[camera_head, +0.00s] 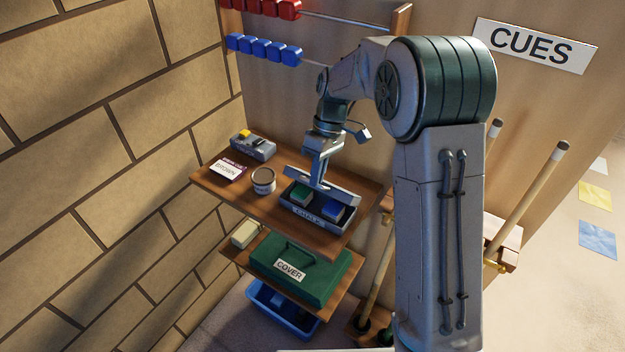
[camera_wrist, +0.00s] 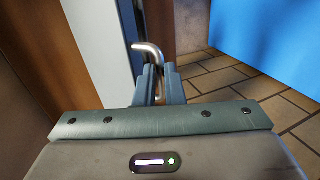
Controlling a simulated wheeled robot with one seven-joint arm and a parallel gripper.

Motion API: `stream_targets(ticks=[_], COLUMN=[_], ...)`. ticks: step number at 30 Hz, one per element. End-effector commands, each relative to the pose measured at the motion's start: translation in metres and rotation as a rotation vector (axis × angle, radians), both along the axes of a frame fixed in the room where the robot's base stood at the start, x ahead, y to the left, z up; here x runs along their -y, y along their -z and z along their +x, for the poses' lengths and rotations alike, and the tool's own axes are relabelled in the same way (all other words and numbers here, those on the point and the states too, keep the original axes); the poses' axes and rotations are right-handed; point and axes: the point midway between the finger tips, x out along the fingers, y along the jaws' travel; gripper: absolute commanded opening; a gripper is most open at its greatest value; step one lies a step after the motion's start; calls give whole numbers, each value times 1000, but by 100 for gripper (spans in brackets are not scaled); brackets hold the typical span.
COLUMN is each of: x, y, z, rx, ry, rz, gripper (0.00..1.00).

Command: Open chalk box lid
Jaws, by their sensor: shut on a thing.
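The chalk box (camera_head: 313,221) is a dark tray with a white label, on the top shelf near its front right edge. A green block (camera_head: 300,196) and a blue block (camera_head: 333,210) show inside, so the box is open at least in part. A grey slab (camera_head: 346,194), seemingly the lid, stands raised and tilted over the back of the box. My gripper (camera_head: 319,180) is at this slab. In the wrist view my gripper (camera_wrist: 155,97) is shut on a bent metal handle (camera_wrist: 148,52). The hinge is hidden.
A green COVER case (camera_head: 300,270) lies below. A brick wall is left; cues (camera_head: 530,200) stand right.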

Motion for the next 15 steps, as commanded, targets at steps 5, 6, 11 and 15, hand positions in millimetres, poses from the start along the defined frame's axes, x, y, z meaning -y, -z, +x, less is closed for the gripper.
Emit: stream_targets(ticks=[5,6,11,15], x=[11,12,15,16], y=[1,1,1,2], z=[9,10,11,11], rx=[10,10,7,5], ry=[10,10,11,12], rz=[-7,-7,-11,-13], gripper=[0,0,0,0])
